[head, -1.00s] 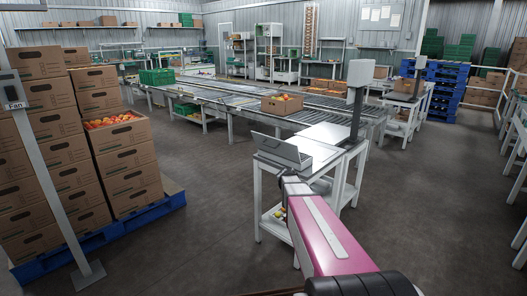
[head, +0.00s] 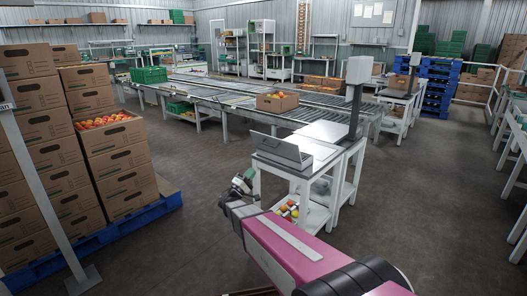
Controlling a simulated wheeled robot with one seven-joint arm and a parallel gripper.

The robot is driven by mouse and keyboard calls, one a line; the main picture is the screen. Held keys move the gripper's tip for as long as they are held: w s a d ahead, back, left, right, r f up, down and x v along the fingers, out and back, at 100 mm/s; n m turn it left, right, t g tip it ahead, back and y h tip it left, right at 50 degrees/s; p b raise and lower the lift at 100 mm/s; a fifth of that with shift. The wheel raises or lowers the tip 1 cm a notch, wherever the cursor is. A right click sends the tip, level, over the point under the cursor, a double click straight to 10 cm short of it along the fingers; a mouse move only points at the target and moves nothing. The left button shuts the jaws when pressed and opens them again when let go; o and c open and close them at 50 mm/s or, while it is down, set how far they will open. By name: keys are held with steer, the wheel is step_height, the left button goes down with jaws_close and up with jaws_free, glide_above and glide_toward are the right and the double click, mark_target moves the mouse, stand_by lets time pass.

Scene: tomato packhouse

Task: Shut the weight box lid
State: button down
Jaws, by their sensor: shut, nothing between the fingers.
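The weight box (head: 294,160) is a small, shallow grey box at the left end of the white scale table (head: 318,140). Its flat grey lid (head: 276,147) stands raised and tilted, so the box is open. My gripper (head: 243,180) is to the left of the table, a little below the level of its top, and apart from the box and lid. It is shut and holds nothing. The fingers are small and partly hard to make out at this distance.
A post with a grey display (head: 358,70) rises behind the table. Tomatoes (head: 288,210) lie on its lower shelf, close to my arm. Stacked cartons (head: 120,165) stand on a blue pallet at left. The floor between is clear.

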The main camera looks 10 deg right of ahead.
glide_toward(273, 140)
steer(key=shift+w+d+r+n+t, duration=0.15)
steer(key=shift+w+d+r, duration=0.25)
steer(key=shift+w+d, duration=0.2)
steer(key=shift+w+d+r+n+t, duration=0.15)
steer(key=shift+w+d+r, duration=0.2)
steer(key=shift+w+d, duration=0.2)
steer(key=shift+d+r, duration=0.1)
steer(key=shift+r, duration=0.05)
steer(key=shift+w+d+r+g+y, duration=0.15)
steer(key=shift+d+r+g+y, duration=0.15)
steer(key=shift+r+g+y, duration=0.25)
steer(key=w+d+r+g+y, duration=0.2)
steer(key=y, duration=0.1)
steer(key=w+d+r+g+y, duration=0.2)
steer(key=d+y, duration=0.1)
steer(key=shift+w+d+r+g, duration=0.15)
steer(key=shift+w+g, duration=0.05)
steer(key=shift+g, duration=0.15)
steer(key=w+d+f+g+y, duration=0.4)
steer(key=w+d+g+y, duration=0.3)
steer(key=d+y, duration=0.2)
steer(key=shift+f+y, duration=0.35)
steer(key=shift+f, duration=0.05)
